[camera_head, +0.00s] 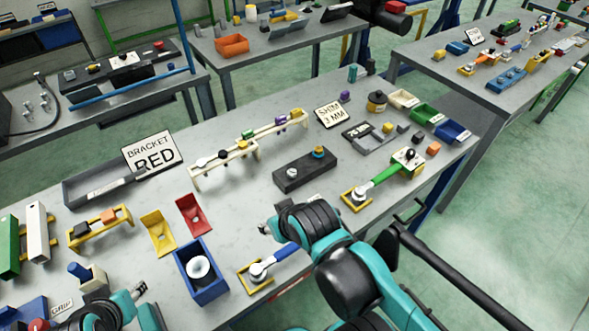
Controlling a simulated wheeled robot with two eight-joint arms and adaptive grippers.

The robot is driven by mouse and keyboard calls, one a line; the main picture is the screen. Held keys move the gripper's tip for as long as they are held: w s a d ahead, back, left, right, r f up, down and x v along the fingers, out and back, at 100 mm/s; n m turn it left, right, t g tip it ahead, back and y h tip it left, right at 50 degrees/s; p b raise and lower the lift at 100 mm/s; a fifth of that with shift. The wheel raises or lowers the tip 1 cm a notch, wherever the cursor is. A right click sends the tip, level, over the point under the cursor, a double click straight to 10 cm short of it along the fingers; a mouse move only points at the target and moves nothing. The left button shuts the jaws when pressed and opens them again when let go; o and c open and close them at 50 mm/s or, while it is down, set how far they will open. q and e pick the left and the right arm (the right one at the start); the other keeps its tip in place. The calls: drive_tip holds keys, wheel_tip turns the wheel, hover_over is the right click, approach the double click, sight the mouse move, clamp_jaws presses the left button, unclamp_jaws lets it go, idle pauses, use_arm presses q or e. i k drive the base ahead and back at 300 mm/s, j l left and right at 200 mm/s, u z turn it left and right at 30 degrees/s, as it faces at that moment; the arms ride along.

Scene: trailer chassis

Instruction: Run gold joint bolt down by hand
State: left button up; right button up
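A small gold piece with a blue-green part (318,153) stands on the right end of a dark grey block (299,176) near the middle of the table. It looks like the gold joint bolt, but it is too small to tell how deep it sits. My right gripper (266,228) is in front of the block, to its lower left, apart from it and above the table. Its fingers are too small and partly hidden to read. My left gripper (139,290) is at the lower left edge, far from the block, and its fingers are unclear.
A blue-handled tool (272,262) on a yellow tray lies just below my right gripper. A green-handled tool (375,184) lies right of the block. A blue bin (203,284) and red bracket (193,215) stand left. A cream rack (227,167) stands behind. Bare table surrounds the block.

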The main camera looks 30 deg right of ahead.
sight(318, 152)
drive_tip(key=z, duration=1.3)
drive_tip(key=i+l+u, duration=0.1)
drive_tip(key=i+l, duration=0.3)
drive_tip(key=l, duration=0.2)
drive_tip(key=i+l+u, duration=0.15)
drive_tip(key=i+l, duration=0.2)
drive_tip(key=l, duration=0.3)
drive_tip(key=u, duration=0.05)
